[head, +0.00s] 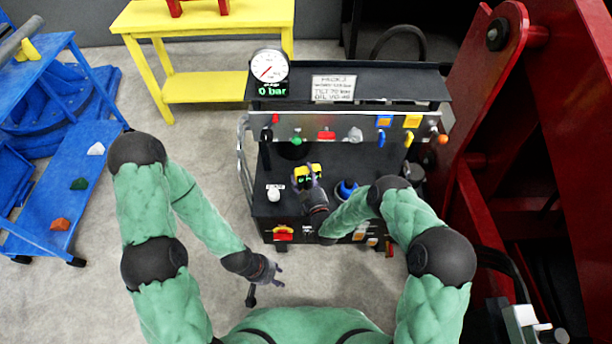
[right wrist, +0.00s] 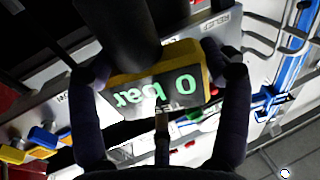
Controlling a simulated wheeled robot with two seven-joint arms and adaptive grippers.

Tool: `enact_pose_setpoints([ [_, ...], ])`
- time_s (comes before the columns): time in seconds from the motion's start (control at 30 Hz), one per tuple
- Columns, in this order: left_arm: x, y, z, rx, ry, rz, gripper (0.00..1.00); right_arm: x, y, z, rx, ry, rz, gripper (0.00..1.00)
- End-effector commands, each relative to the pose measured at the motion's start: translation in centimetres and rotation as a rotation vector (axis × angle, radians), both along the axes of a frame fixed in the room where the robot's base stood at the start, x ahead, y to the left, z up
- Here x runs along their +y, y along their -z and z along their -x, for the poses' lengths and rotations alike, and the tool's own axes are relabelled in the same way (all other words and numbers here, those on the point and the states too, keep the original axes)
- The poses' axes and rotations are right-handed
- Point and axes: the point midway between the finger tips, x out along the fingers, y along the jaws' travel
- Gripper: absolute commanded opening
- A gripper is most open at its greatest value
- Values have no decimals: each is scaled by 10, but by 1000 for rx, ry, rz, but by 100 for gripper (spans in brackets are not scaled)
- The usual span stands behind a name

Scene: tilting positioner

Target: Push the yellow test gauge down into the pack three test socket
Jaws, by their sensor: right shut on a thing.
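The yellow test gauge (right wrist: 158,82) is between the two fingers of my right gripper (right wrist: 160,100), which is shut on it. Its dark display reads "0 bar" in green, upside down in the right wrist view. In the head view the gauge (head: 307,173) shows yellow at the tip of my right gripper (head: 311,184), over the dark top of pack three (head: 400,80). The test socket is hidden; part of a "TEST" label shows below the gauge in the right wrist view. My left gripper (head: 270,271) is low over the floor, away from the pack, with its fingers apart and empty.
A round dial with a "0 bar" readout (head: 269,70) stands on the pack's upper shelf beside a "PACK 3" sign (head: 333,88). Coloured valves and a blue fitting (head: 346,188) are close by.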

Motion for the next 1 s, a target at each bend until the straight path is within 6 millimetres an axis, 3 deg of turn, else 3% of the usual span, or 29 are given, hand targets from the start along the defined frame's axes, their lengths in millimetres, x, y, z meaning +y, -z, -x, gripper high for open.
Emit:
enact_pose_setpoints([
  [1.0, 0, 16, 0, 0, 0, 0, 40, 0, 21, -1, -2, 1, -1, 21],
])
